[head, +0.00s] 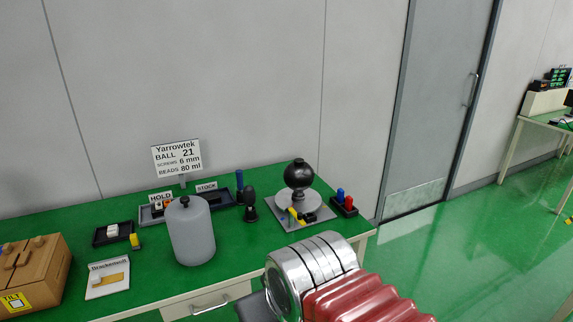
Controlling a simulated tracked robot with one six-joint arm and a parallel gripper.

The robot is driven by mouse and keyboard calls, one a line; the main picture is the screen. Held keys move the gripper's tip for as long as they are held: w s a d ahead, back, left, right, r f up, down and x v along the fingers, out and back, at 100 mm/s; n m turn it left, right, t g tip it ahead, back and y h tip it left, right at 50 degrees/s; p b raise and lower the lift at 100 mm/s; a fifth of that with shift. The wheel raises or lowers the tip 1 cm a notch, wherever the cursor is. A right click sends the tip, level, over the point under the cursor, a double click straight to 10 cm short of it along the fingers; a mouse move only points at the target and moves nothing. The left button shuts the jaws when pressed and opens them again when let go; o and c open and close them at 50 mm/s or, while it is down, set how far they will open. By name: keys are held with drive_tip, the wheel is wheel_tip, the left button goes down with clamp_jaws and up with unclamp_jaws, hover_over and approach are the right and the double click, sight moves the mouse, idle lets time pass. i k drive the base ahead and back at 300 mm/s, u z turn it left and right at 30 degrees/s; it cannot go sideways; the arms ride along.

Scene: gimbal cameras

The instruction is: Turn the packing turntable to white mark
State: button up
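What looks like the packing turntable is a grey round disc (283,199) on a square grey plate (289,224), at the right end of the green bench. A black ball (299,174) stands above the disc. A yellow piece (296,216) and a small black block lie at its front edge. I cannot make out a white mark at this size. My silver and red arm fills the bottom centre, in front of the bench. My gripper's fingers do not show.
A grey lidded canister (191,234) stands mid-bench, with a black knobbed tool (250,204) beside it. Red and blue pegs (345,202) stand right of the plate. A cardboard box (32,274) and a white card (107,279) are left. Open green floor lies right of the bench.

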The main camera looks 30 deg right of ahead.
sight(298, 177)
drive_tip(key=z, duration=0.05)
drive_tip(key=i, duration=1)
drive_tip(key=u, duration=0.05)
